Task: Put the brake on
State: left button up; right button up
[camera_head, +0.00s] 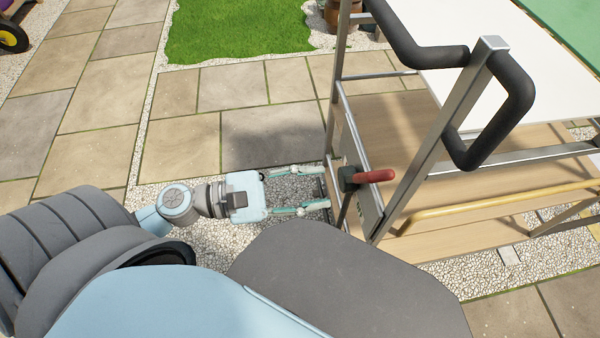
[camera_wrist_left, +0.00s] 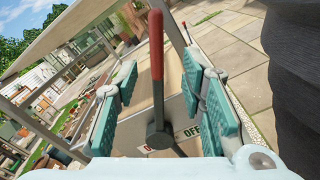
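The brake lever (camera_head: 376,176) has a red grip and a dark hub and sits on the end of the cart (camera_head: 433,184), low on its metal frame. In the left wrist view the lever (camera_wrist_left: 157,60) stands nearly upright in the picture. In the left wrist view the lever shows between the open fingers (camera_wrist_left: 162,85); contact is not visible. My right gripper is out of view.
The cart has black looped handles (camera_head: 497,115), a white top (camera_head: 480,45) and wooden shelves. Grass (camera_head: 235,30) lies behind.

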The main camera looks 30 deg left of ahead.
pick_arm(q)
jog(key=shift+v, duration=0.95)
